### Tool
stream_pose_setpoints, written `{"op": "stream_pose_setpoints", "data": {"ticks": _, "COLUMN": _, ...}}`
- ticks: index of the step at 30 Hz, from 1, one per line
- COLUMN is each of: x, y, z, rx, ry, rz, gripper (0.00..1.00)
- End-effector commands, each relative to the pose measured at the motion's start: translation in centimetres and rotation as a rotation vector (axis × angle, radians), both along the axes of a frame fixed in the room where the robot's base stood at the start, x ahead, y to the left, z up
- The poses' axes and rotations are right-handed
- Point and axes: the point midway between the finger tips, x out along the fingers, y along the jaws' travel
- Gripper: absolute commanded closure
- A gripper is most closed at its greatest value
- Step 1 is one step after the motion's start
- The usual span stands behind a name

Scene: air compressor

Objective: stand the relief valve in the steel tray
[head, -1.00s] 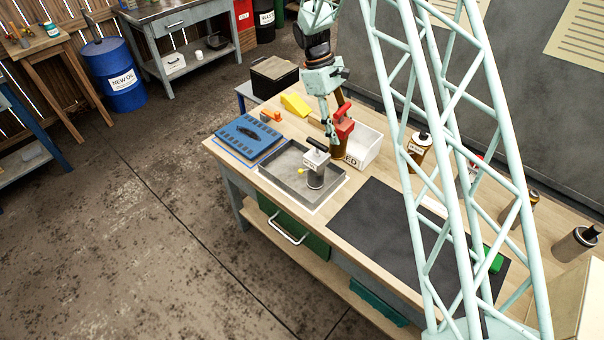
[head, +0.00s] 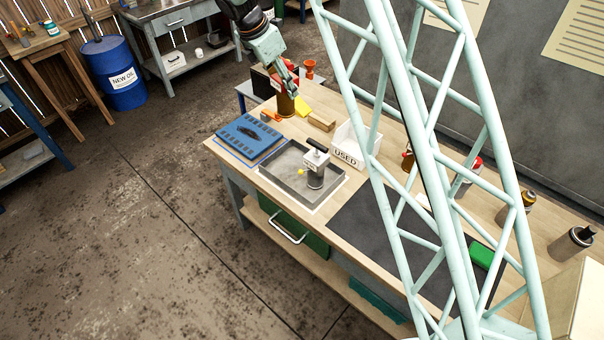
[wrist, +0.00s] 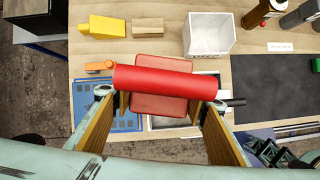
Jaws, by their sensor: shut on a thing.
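The steel tray (head: 268,173) lies on the workbench. A grey cylinder with a pale, labelled head, black handle and yellow side fitting (head: 316,172) stands upright in its right part. My gripper (wrist: 160,98) is shut on the handle of a red-headed piece (wrist: 152,76) with a brown cylindrical body (head: 285,104). This held piece is upright, beyond the blue mat and away from the tray. I cannot tell from its look whether it is the relief valve. In the wrist view the held piece and my fingers hide much of the tray.
A blue mat (head: 245,140) lies left of the tray, with an orange item (head: 270,116) behind it. A white USED bin (head: 346,156), wooden block (head: 322,124) and yellow wedge (head: 303,105) stand behind. A black mat (head: 365,215) is to the right. The tray's left part is clear.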

Motion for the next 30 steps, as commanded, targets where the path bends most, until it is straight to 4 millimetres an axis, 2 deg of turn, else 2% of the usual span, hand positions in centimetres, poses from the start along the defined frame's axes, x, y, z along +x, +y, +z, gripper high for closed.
{"op": "stream_pose_setpoints", "data": {"ticks": 6, "x": 0.4, "y": 4.5, "z": 2.7, "rx": 0.002, "ry": -0.002, "rz": 0.228, "gripper": 0.80}}
{"op": "stream_pose_setpoints", "data": {"ticks": 15, "x": 0.3, "y": 7.9, "z": 4.5, "rx": 0.001, "ry": -0.001, "rz": 0.401, "gripper": 0.80}}
{"op": "stream_pose_setpoints", "data": {"ticks": 26, "x": 0.2, "y": 10.4, "z": 5.9, "rx": 0.001, "ry": -0.002, "rz": 0.524, "gripper": 0.80}}
{"op": "stream_pose_setpoints", "data": {"ticks": 30, "x": -0.2, "y": 9.1, "z": 4.0, "rx": 0.000, "ry": 0.002, "rz": 0.523, "gripper": 0.80}}
